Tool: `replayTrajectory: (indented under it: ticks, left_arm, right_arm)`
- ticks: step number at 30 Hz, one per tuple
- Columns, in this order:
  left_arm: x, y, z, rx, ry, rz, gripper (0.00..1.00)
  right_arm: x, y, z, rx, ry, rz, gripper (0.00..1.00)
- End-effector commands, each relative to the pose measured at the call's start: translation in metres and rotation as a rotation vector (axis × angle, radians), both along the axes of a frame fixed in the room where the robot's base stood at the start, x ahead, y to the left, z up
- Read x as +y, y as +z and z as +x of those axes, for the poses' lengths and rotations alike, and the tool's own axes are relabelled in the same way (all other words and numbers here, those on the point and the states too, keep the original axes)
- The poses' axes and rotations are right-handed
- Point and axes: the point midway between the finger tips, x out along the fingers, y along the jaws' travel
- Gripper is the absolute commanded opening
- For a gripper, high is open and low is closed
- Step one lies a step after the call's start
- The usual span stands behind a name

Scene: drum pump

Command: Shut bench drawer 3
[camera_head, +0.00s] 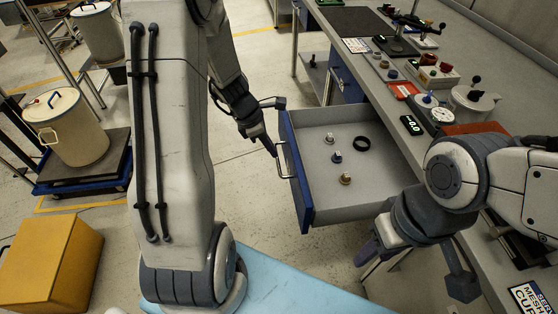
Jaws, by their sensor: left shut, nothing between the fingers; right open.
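The bench drawer (322,188) with a blue front (296,172) stands pulled out from under the bench, to the left of it. It holds a black ring (361,144) and several small metal fittings (337,157). A metal bar handle (281,160) is on its front. I cannot read a number on the drawer. My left gripper (272,150) is shut and empty, with its fingertips close to the handle; I cannot tell whether they touch. My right gripper (374,252) is open and empty, low beside the near end of the drawer, partly hidden by its own arm.
The grey bench (440,60) runs along the right, with gauges, valves and a white pot (473,104) on it. A yellow box (48,262) and a drum (66,128) on a blue dolly stand at the left.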

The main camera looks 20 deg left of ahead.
Motion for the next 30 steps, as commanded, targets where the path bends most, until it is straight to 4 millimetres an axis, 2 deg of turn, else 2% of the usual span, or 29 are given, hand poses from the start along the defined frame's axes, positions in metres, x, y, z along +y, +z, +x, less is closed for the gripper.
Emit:
replayTrajectory:
  ticks: [6, 13, 18, 30]
  left_arm:
    - [-0.014, -0.04, 0.007, 0.005, -0.007, 0.0, 0.0]
    - [-0.025, -0.072, 0.015, 0.002, -0.009, 0.001, 0.0]
    - [-0.028, -0.081, 0.017, 0.001, -0.009, 0.002, 0.0]
    - [-0.029, -0.082, 0.018, 0.0, -0.009, 0.002, 0.0]
  right_arm:
    - [0.0, -0.015, 0.0, 0.0, 0.0, 0.0, 0.45]
    - [0.0, -0.027, 0.0, 0.0, 0.0, 0.0, 0.45]
    - [0.0, -0.03, 0.0, 0.0, 0.0, 0.0, 0.45]
    - [0.0, -0.03, 0.0, 0.0, 0.0, 0.0, 0.45]
